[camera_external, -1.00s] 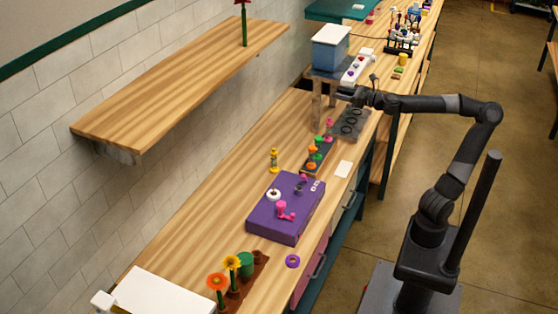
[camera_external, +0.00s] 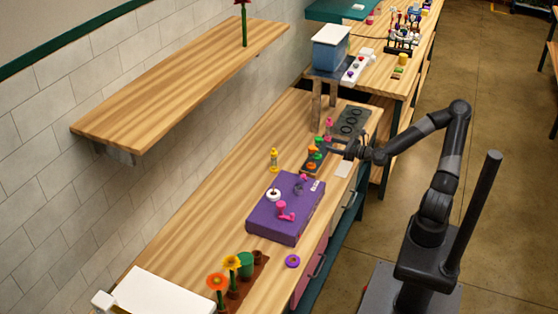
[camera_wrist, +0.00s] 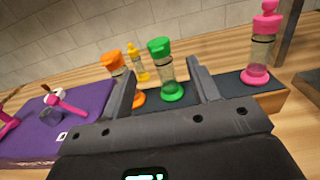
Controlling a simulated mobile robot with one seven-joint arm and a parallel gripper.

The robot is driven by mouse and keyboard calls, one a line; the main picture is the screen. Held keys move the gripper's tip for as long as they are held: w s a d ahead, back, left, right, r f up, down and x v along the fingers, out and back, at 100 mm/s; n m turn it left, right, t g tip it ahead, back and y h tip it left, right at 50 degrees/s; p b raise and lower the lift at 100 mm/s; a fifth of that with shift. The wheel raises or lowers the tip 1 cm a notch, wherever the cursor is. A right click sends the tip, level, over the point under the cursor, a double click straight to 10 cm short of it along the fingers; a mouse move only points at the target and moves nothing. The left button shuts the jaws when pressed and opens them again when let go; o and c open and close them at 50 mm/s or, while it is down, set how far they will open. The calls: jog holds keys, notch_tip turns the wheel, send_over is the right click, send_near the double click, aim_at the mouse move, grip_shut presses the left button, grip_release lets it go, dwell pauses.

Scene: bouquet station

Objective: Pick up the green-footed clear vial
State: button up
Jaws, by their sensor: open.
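The green-footed clear vial (camera_wrist: 166,72) stands upright on a dark strip in the wrist view, with a green cap and a green foot. It shows small in the external view (camera_external: 319,142). My gripper (camera_wrist: 163,82) is open, and the vial appears between its two fingers, apart from both. In the external view my gripper (camera_external: 334,147) is just right of the row of vials. An orange-capped vial (camera_wrist: 117,66) stands left of the green one, partly hidden by the left finger. A pink-footed vial (camera_wrist: 262,45) stands to the right.
The dark strip (camera_wrist: 233,83) holds the vials in a row. A yellow bottle (camera_wrist: 138,62) stands behind. A purple box (camera_wrist: 80,105) with pink and white items lies to the left.

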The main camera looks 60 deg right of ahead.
aim_at(321, 141)
jog(key=shift+w+r, duration=0.1)
jog(key=shift+w, duration=4.7)
jog(key=shift+c, duration=0.4)
grip_shut()
